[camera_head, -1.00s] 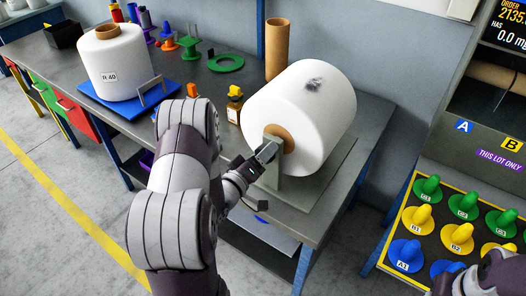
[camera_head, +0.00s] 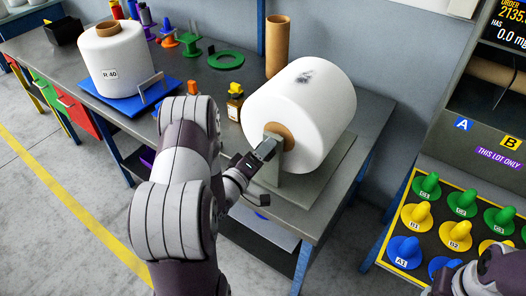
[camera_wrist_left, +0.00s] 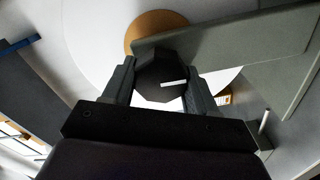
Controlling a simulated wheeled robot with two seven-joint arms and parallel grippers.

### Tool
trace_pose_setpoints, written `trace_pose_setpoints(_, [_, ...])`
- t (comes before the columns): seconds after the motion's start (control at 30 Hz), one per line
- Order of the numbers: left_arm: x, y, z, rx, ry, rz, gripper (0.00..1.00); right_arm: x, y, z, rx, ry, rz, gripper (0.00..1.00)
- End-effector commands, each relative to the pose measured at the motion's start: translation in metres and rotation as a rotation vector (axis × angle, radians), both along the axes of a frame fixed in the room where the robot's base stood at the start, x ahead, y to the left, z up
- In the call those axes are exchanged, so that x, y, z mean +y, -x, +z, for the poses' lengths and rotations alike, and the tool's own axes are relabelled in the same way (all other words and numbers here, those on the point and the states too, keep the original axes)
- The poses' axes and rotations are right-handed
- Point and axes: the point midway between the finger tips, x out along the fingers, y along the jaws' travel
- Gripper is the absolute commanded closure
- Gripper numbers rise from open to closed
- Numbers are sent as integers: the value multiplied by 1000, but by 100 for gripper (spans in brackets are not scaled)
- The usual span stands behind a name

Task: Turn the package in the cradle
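The package (camera_head: 318,110) is a large white yarn bobbin lying in the grey cradle (camera_head: 328,180) on the bench, with a dark smudge on its top. Its brown core (camera_head: 281,135) faces my left arm. My left gripper (camera_head: 264,152) is at the core end of the cradle. In the left wrist view its two fingers (camera_wrist_left: 161,88) are closed on both sides of a dark faceted knob (camera_wrist_left: 158,76) with a white mark. The cradle's upright plate (camera_wrist_left: 220,36) partly covers the core (camera_wrist_left: 150,24) there. My right arm shows at the lower right edge; its gripper is out of view.
Another white bobbin (camera_head: 115,62) stands on a blue tray (camera_head: 135,103) at the left. A small bottle (camera_head: 235,104) and a brown tube (camera_head: 277,47) stand near the cradle. A rack of coloured cones (camera_head: 415,216) is at the right.

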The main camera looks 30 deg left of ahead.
Motion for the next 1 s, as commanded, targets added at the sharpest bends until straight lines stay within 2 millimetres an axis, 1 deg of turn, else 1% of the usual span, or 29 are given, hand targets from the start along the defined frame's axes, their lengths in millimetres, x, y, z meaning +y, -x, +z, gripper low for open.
trace_pose_setpoints(0.03, [1,0,1,-3,-2,2,30,0,0,0,0,0,0,57])
trace_pose_setpoints(0.07, [1,0,1,-3,-2,2,22,0,0,0,0,0,0,57])
trace_pose_setpoints(0.33, [0,0,0,-1,-1,0,22,0,0,0,0,0,0,57])
trace_pose_setpoints(0.47, [2,10,-1,0,0,2,22,0,0,-2,0,0,0,57])
trace_pose_setpoints(0.57, [3,27,-2,0,0,4,22,0,0,-6,0,0,0,57])
trace_pose_setpoints(0.83, [10,97,-2,0,1,10,22,0,0,-16,0,0,0,57])
trace_pose_setpoints(0.9, [11,110,-1,-1,-1,9,22,0,0,-17,0,0,0,57])
trace_pose_setpoints(1.0, [11,121,0,-1,-2,5,22,0,0,-18,0,0,0,57])
